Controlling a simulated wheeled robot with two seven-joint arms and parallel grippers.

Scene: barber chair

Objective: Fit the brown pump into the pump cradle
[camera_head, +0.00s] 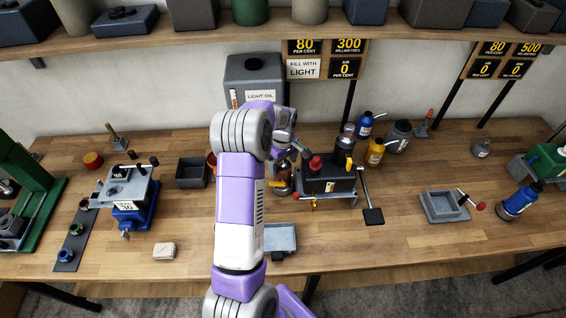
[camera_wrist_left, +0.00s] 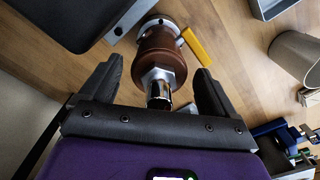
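The brown pump (camera_wrist_left: 158,47) shows in the left wrist view as a brown body with a chrome end and a yellow lever. In the head view the pump (camera_head: 281,179) stands on the bench, partly hidden by my left arm. My left gripper (camera_wrist_left: 159,67) is open, with one finger on each side of the pump's near end and visible gaps to both. In the head view the left gripper (camera_head: 294,148) is above and beside the pump, its fingers small. I cannot tell for sure which fixture is the pump cradle. My right gripper is not in view.
A black unit with a red knob (camera_head: 328,182) stands just right of the pump. A shallow blue-grey tray (camera_head: 281,240) is at the front. The front bench right of centre is clear.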

